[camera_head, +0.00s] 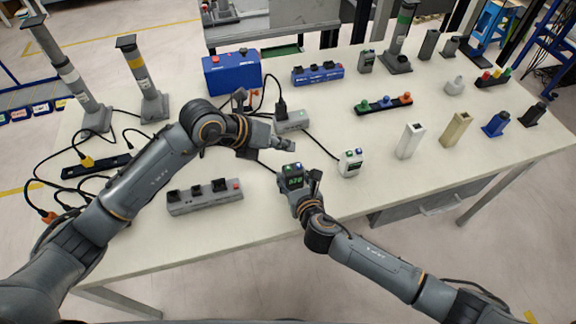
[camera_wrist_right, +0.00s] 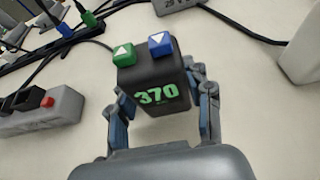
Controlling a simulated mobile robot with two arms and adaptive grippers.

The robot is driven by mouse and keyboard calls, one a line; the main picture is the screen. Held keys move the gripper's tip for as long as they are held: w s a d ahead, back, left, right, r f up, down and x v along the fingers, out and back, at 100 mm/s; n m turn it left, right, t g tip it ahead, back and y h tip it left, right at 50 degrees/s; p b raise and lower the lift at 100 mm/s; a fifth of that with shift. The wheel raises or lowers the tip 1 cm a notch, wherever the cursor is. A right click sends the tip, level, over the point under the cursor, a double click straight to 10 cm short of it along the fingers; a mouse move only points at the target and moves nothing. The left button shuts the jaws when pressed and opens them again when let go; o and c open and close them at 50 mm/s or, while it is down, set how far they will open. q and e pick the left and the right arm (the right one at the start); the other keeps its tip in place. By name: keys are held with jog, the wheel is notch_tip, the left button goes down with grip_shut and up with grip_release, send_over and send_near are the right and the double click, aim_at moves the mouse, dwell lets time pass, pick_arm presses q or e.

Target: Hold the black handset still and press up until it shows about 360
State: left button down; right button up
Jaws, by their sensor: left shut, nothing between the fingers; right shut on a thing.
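The black handset (camera_head: 291,182) is held upright near the front edge of the table. Its green display reads 370 in the right wrist view (camera_wrist_right: 156,94). On top are a green button (camera_wrist_right: 124,52) with an up-pointing triangle and a blue button (camera_wrist_right: 160,43) with a down-pointing triangle. My right gripper (camera_head: 302,194) is shut on the handset, one finger on each side. My left gripper (camera_head: 288,148) is shut and empty, behind the handset's top in the head view and apart from the buttons.
A white two-button box (camera_head: 350,163) stands right of the handset. A grey power strip (camera_head: 205,197) lies to the left. A grey box with a plug (camera_head: 292,121) sits behind my left gripper. Black cables cross the table nearby. Bare tabletop lies in front of the strip.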

jog(key=o, duration=1.3)
jog(key=shift+s, duration=0.1)
